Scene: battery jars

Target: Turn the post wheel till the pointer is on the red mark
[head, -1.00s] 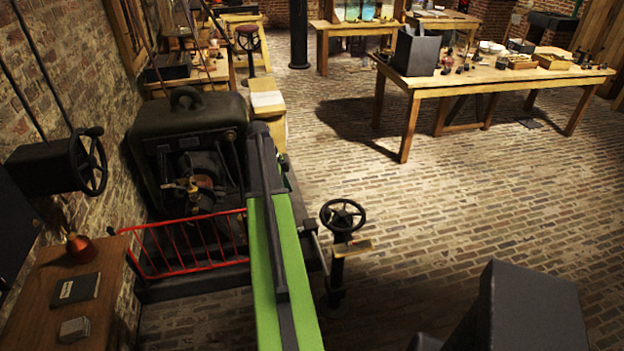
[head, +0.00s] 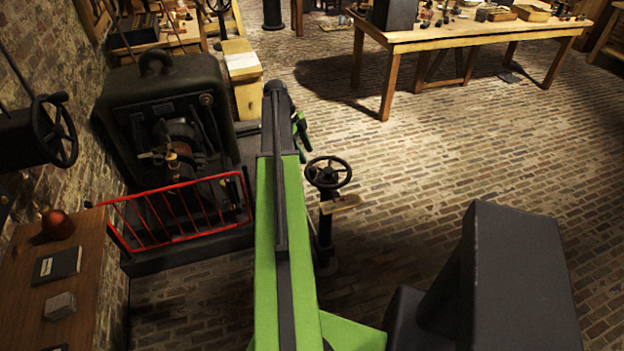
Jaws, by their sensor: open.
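The post wheel (head: 328,173) is a dark spoked handwheel lying flat on top of a dark post (head: 325,232) that stands on the brick floor. A small tan plate (head: 342,205) sticks out from the post below the wheel. The pointer and the red mark are too small to make out. My green and black arm reaches forward just left of the post. My gripper (head: 301,133) shows small and dark at the arm's far end, partly hidden behind it. It is open, apart from the wheel, beyond it and slightly left.
A dark machine (head: 165,125) behind a red railing (head: 180,215) stands left of my arm. Another handwheel (head: 54,130) is on the left wall. A wooden desk (head: 85,285) is at lower left. A long worktable (head: 440,40) stands at the back right. Brick floor right of the post is clear.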

